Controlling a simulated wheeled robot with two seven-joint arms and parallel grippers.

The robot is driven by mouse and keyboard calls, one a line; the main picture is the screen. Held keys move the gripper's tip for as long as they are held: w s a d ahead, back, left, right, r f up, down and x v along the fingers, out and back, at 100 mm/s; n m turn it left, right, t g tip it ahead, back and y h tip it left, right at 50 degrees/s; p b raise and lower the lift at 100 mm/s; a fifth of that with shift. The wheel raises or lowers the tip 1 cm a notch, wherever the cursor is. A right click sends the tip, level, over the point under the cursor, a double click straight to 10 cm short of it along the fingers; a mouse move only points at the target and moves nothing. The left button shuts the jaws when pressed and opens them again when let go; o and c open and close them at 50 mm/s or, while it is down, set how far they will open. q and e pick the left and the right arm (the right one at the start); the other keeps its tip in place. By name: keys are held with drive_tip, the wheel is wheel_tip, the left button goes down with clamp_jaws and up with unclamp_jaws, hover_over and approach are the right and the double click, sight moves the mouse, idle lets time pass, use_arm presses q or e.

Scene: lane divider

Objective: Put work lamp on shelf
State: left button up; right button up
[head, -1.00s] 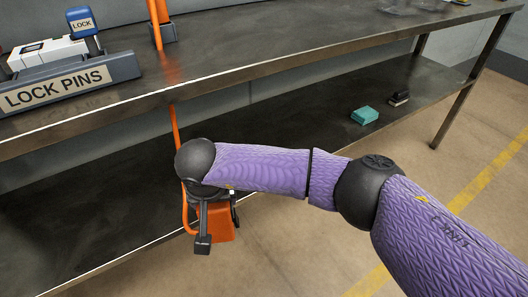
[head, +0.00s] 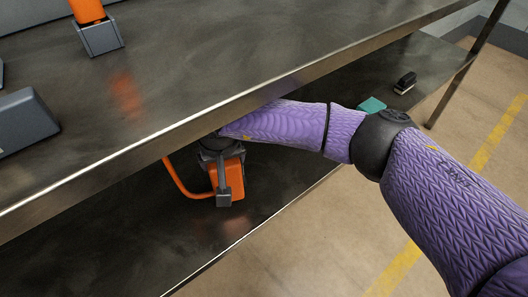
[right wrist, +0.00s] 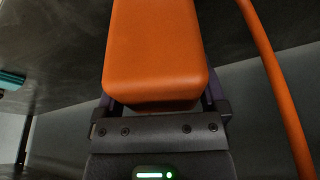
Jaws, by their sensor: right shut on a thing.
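The work lamp (head: 236,174) is an orange boxy body with a curved orange tube (head: 177,182) beside it. In the right wrist view the orange body (right wrist: 155,45) fills the upper middle, between the fingers of my right gripper (right wrist: 158,103). My right gripper (head: 222,196) is shut on the lamp in the head view. The lamp appears over the lower shelf (head: 130,245), under the upper top. I cannot tell whether it touches the shelf. My left gripper is out of view.
The metal upper top (head: 225,60) overhangs the lower shelf, its front edge close above my right forearm. A teal block (head: 372,104) and a dark brush-like item (head: 405,83) sit farther right. An orange post in a grey base (head: 99,36) stands on top.

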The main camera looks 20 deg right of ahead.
drive_tip(key=w+d+f+b, duration=0.1)
drive_tip(key=d+b, duration=0.1)
drive_tip(key=d, duration=0.1)
drive_tip(key=w+d+f+b, duration=0.1)
drive_tip(key=d+b, duration=0.1)
drive_tip(key=d, duration=0.2)
drive_tip(key=w+d+f+b, duration=0.1)
drive_tip(key=d+f+b, duration=0.1)
drive_tip(key=d, duration=0.1)
drive_tip(key=shift+w+d, duration=0.15)
drive_tip(key=shift+w, duration=0.2)
clamp_jaws()
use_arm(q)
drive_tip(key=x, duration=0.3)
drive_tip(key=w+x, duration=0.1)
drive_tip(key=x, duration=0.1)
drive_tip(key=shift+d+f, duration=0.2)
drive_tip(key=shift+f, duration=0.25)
use_arm(e)
drive_tip(key=shift+r, duration=0.1)
drive_tip(key=o, duration=1.2)
unclamp_jaws()
